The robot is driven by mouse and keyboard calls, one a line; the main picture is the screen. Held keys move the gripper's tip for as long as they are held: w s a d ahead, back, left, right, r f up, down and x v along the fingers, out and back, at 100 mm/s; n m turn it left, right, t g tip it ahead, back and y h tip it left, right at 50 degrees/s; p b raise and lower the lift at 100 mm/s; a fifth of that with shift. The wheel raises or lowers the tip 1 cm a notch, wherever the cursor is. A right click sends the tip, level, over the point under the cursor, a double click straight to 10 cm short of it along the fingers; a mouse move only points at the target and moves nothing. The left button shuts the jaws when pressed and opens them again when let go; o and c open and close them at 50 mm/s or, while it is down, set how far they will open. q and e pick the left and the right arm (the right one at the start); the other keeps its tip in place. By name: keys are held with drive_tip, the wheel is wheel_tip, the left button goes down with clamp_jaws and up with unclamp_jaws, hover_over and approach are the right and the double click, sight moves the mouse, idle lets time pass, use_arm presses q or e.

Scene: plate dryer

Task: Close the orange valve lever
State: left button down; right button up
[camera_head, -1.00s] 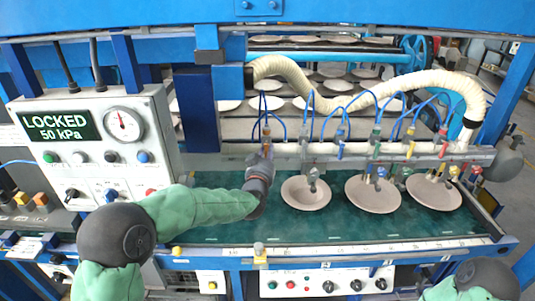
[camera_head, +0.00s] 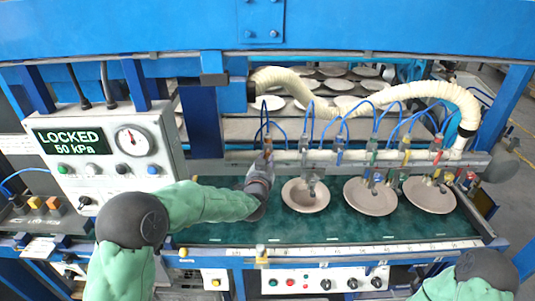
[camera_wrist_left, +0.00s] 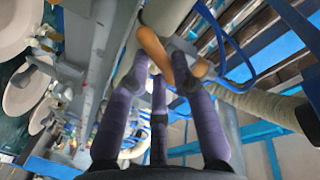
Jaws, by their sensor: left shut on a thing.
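The orange valve lever (camera_wrist_left: 152,48) shows in the left wrist view, running between the fingertips of my left gripper (camera_wrist_left: 160,78). The gripper is shut on it. In the head view my left gripper (camera_head: 261,172) reaches up to the leftmost valve on the pipe rail, and a small orange part (camera_head: 267,148) shows just above its fingers. The rest of the lever is hidden there by the gripper. My right gripper is out of view; only part of the right arm shows at the bottom right.
A panel display (camera_head: 69,140) reads LOCKED 50 kPa beside a round gauge (camera_head: 134,140). Three plates, the nearest one (camera_head: 305,207) just right of my gripper, sit on the green belt (camera_head: 225,225). Blue tubes and other valves line the rail, with a cream hose (camera_head: 420,91) behind.

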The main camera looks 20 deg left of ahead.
use_arm(q)
drive_tip(key=shift+s+a+r+m+g+y+p, duration=0.1)
drive_tip(key=shift+a+r+m+g+y+p, duration=0.25)
drive_tip(key=shift+m+p, duration=1.55)
drive_tip(key=shift+w+a+r+m+g+y+p, duration=0.15)
drive_tip(key=shift+m+y+p, duration=0.3)
drive_tip(key=shift+m+p, duration=1.45)
drive_tip(key=shift+s+a+r+m+g+y+p, duration=0.1)
drive_tip(key=shift+s+r+m+g+y+p, duration=0.2)
drive_tip(key=shift+m+p, duration=1.6)
drive_tip(key=shift+w+n+p, duration=0.15)
drive_tip(key=shift+n+p, duration=0.7)
drive_tip(key=shift+n, duration=0.05)
drive_tip(key=c, duration=1.1)
unclamp_jaws()
drive_tip(key=shift+d, duration=0.1)
drive_tip(key=v, duration=1.2)
drive_tip(key=shift+f, duration=0.1)
